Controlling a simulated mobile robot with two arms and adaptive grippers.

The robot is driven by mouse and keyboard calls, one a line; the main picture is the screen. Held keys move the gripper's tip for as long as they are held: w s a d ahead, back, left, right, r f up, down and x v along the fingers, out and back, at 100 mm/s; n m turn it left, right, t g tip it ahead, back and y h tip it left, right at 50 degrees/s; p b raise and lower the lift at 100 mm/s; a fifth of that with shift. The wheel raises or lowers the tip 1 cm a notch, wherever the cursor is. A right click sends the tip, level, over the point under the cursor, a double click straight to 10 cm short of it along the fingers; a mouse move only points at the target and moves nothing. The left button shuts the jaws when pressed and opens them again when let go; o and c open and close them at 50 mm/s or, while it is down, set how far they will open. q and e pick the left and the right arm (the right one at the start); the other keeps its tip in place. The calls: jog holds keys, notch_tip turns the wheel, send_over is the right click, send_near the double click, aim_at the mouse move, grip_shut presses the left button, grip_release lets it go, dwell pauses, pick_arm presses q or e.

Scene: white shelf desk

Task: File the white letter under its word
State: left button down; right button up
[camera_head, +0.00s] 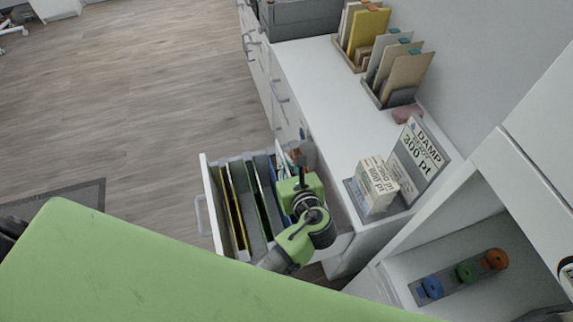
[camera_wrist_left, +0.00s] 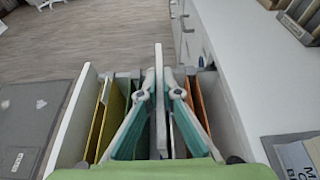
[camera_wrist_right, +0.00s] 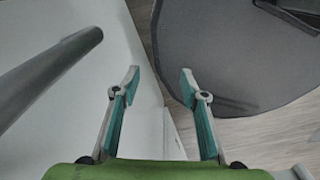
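In the left wrist view, the white letter (camera_wrist_left: 159,62) shows as a thin pale panel, nearly edge-on. The tips of my left gripper (camera_wrist_left: 159,88) close against it from both sides. The head view shows my left gripper (camera_head: 298,155) low over the right part of the open drawer (camera_head: 206,185), with a bit of white beside it. Yellow, grey, green, blue and orange dividers stand in the drawer. Any word on the letter or dividers is hidden. My right gripper (camera_wrist_right: 159,76) is open and empty.
A stand with a sign reading "DAMP READY 300 pt" (camera_head: 418,152) and a printed block (camera_head: 377,185) sit on the white desktop (camera_head: 320,80). File racks (camera_head: 395,95) stand farther back. A round grey surface (camera_wrist_right: 240,60) lies beyond my right gripper.

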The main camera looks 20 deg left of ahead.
pick_arm(q)
jog(key=shift+w+f, duration=0.15)
jog(key=shift+f, duration=0.35)
jog(key=shift+r, duration=0.1)
pick_arm(e)
jog(key=shift+w+d+f, duration=0.4)
jog(key=shift+w+d, duration=0.1)
jog(key=shift+w, duration=0.25)
jog(key=shift+d+r, duration=0.1)
pick_arm(q)
jog(key=shift+r+p, duration=0.1)
jog(key=shift+p, duration=0.45)
jog(key=shift+f+b, duration=1.05)
jog(key=shift+f, duration=0.65)
jog(key=shift+f+b, duration=0.7)
jog(key=shift+f, duration=0.55)
notch_tip(320, 180, down, 4)
jog(key=shift+f+b, duration=0.1)
jog(key=shift+b, duration=0.95)
pick_arm(e)
notch_tip(320, 180, down, 4)
jog(key=shift+s+f, duration=0.1)
jog(key=shift+f, duration=0.15)
